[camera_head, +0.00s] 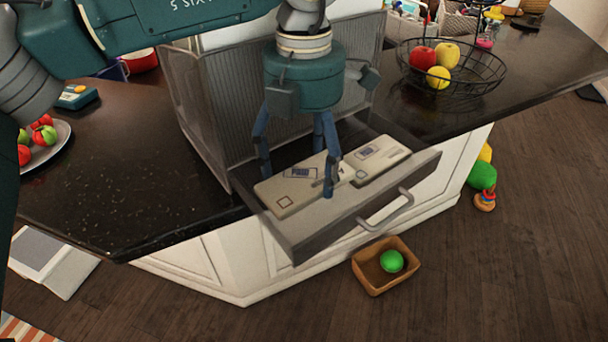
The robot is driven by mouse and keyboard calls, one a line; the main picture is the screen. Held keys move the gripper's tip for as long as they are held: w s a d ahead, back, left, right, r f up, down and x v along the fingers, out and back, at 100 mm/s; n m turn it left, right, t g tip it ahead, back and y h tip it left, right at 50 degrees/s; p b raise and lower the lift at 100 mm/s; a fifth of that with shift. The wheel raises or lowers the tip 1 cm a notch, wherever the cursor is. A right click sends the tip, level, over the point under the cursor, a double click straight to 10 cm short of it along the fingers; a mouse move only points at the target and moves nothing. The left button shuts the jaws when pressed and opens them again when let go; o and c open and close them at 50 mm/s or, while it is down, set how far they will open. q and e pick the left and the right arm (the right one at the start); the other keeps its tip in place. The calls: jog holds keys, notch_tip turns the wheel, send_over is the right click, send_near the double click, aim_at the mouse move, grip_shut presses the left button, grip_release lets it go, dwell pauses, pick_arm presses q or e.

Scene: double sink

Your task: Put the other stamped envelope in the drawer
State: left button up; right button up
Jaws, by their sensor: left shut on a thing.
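The drawer (309,243) stands open, pulled out from the counter, with its grey handle (388,210) at the front. Two pale stamped envelopes show within its outline. The nearer left envelope (284,201) lies between the blue fingers of my left gripper (297,184), which is shut on it. I cannot tell whether this envelope rests on the drawer's bottom or hangs just above it. The other envelope (382,156) lies to the right, close beside or partly under the first. My right gripper does not show.
A ribbed translucent bin (203,120) stands on the dark counter behind the drawer. A wire fruit basket (488,78) is at right, a plate of fruit (59,134) at left. A wooden box (375,284) with a green ball sits on the floor below.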

aim_at(304, 171)
pick_arm(q)
notch_tip(304, 171, down, 4)
jog(key=shift+r+p, duration=0.25)
jog(key=shift+p, duration=0.1)
jog(key=shift+f+b, duration=0.2)
jog(key=shift+b, duration=0.1)
jog(key=o, duration=1.1)
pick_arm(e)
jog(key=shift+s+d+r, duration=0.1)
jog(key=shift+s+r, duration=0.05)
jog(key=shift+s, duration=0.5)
pick_arm(q)
jog(key=shift+r, duration=0.1)
